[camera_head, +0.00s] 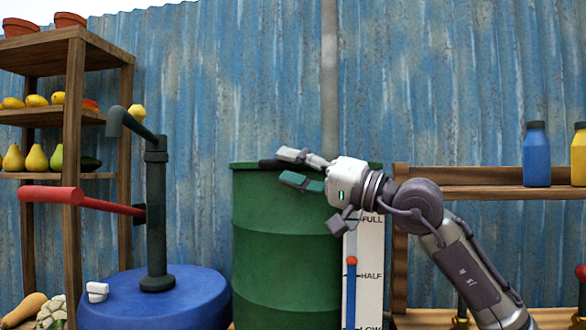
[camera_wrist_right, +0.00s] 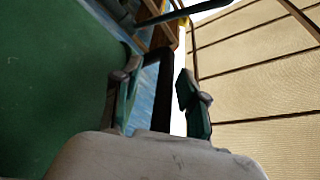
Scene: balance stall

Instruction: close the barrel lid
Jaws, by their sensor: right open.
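The green barrel (camera_head: 285,250) stands upright in the middle of the head view. Its top edge looks level, and no raised lid shows above it. My right gripper (camera_head: 292,168) reaches in from the right at the barrel's top rim, its fingers pointing left and apart. A dark bar (camera_head: 267,163) shows at the top just beyond the fingertips. In the right wrist view, a broad green surface (camera_wrist_right: 50,70) of the barrel or its lid fills the left side. A dark bar (camera_wrist_right: 166,85) appears between the open fingers; whether they touch it I cannot tell. My left gripper is not in view.
A blue round stand (camera_head: 190,302) with a dark pump (camera_head: 155,215) and red lever (camera_head: 75,197) is left of the barrel. A white level gauge (camera_head: 368,260) is at the barrel's front right. Wooden shelves (camera_head: 460,191) with bottles are right; fruit shelves (camera_head: 75,115) are left.

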